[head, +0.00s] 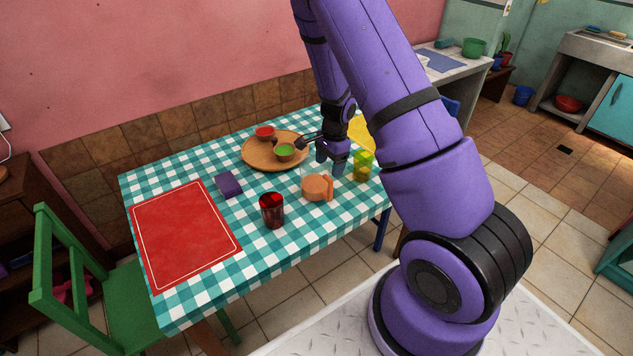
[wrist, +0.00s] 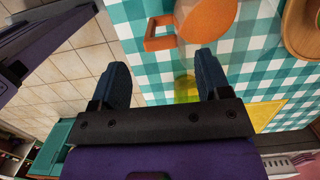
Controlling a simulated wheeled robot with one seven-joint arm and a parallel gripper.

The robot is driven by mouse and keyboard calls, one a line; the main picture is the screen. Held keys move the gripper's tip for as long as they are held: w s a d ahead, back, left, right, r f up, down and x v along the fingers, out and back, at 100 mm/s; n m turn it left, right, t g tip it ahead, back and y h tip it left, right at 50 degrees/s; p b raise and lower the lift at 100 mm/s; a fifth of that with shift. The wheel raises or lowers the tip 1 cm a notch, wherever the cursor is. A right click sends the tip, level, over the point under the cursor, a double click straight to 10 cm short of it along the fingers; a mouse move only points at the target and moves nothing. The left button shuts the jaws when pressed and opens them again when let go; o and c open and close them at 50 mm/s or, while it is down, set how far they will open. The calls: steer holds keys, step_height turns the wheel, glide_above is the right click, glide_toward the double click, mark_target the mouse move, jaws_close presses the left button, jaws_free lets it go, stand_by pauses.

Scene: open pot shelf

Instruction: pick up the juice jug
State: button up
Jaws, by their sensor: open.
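The juice jug (head: 314,187) is a clear jug with orange juice and an orange handle on its right side. It stands upright on the checked tablecloth near the right end of the table. In the wrist view the jug (wrist: 207,20) is cut by the top edge, with its handle pointing left. My gripper (head: 333,162) is just behind and above the jug, fingers pointing down. In the wrist view my gripper (wrist: 163,62) is open, with nothing held between its fingers. The jug lies beyond the fingertips.
A yellow-green glass (head: 363,166) stands close to the right of the jug. A dark red glass (head: 272,211) is at its front left. A round wooden tray (head: 258,160) with bowls is behind left.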

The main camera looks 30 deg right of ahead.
mark_target(327, 178)
steer(key=shift+a+f, duration=0.15)
steer(key=shift+f, duration=1.75)
steer(key=shift+a+f, duration=0.1)
steer(key=shift+f, duration=1.75)
steer(key=shift+c, duration=0.4)
steer(key=c, duration=1.1)
steer(key=shift+r, duration=0.15)
steer(key=shift+r, duration=1.6)
steer(key=shift+s+a+r, duration=0.15)
steer(key=shift+s+r, duration=0.1)
steer(key=shift+s, duration=2.35)
steer(key=shift+s+a+r, duration=0.15)
steer(key=shift+s+r, duration=0.1)
steer(key=shift+s, duration=2.4)
steer(key=shift+s+a+r, duration=0.15)
steer(key=shift+s+r, duration=0.1)
steer(key=shift+s, duration=2.35)
